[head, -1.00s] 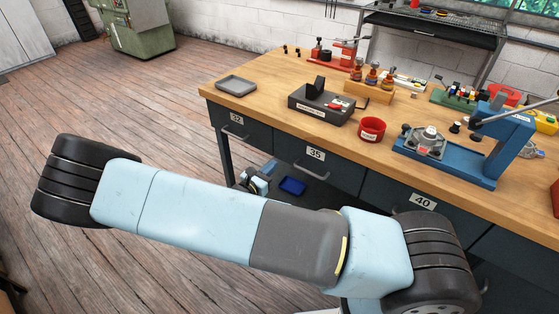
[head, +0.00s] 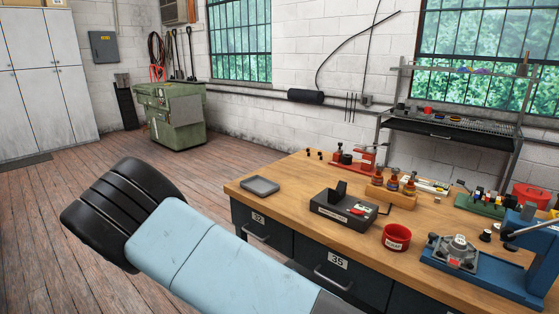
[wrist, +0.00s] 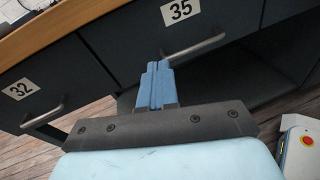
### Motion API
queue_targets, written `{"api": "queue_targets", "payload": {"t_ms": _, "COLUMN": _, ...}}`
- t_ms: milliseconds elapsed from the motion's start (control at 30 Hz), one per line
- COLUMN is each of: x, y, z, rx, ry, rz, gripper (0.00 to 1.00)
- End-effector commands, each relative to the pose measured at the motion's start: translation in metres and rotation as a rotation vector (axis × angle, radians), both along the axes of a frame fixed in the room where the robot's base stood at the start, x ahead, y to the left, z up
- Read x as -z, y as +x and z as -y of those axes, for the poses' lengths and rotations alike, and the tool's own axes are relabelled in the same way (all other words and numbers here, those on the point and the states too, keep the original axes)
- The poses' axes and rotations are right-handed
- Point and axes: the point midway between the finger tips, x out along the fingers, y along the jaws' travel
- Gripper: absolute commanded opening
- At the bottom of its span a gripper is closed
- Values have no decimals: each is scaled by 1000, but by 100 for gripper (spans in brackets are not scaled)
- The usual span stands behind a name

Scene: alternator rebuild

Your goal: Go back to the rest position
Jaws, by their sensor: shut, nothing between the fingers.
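My gripper (wrist: 155,85) shows in the wrist view with its two blue fingers together and nothing between them. It points toward the drawer fronts under the workbench, near the handle of drawer 35 (wrist: 190,28). I cannot tell whether it touches the handle. Drawer 32 (wrist: 15,98) is to its left in that view. The gripper is out of sight in the head view, where only a pale blue arm link of mine with a black joint crosses the lower left.
The wooden workbench (head: 290,189) holds a grey tray (head: 260,185), a dark box device (head: 340,208), a red bin (head: 396,237) and a blue press (head: 500,270). A green cabinet (head: 150,105) stands at the back left. Open wooden floor (head: 60,175) lies left of the bench.

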Motion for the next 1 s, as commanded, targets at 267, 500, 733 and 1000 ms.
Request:
{"api": "queue_targets", "payload": {"t_ms": 267, "x": -42, "y": -4, "z": 37, "rx": 244, "ry": 237, "rz": 20, "gripper": 0}}
{"api": "queue_targets", "payload": {"t_ms": 500, "x": -78, "y": -12, "z": 65, "rx": 439, "ry": 433, "rz": 53, "gripper": 0}}
{"api": "queue_targets", "payload": {"t_ms": 733, "x": -115, "y": -22, "z": 91, "rx": 615, "ry": 619, "rz": 96, "gripper": 0}}
{"api": "queue_targets", "payload": {"t_ms": 1000, "x": -161, "y": -37, "z": 119, "rx": 803, "ry": 838, "rz": 164, "gripper": 0}}
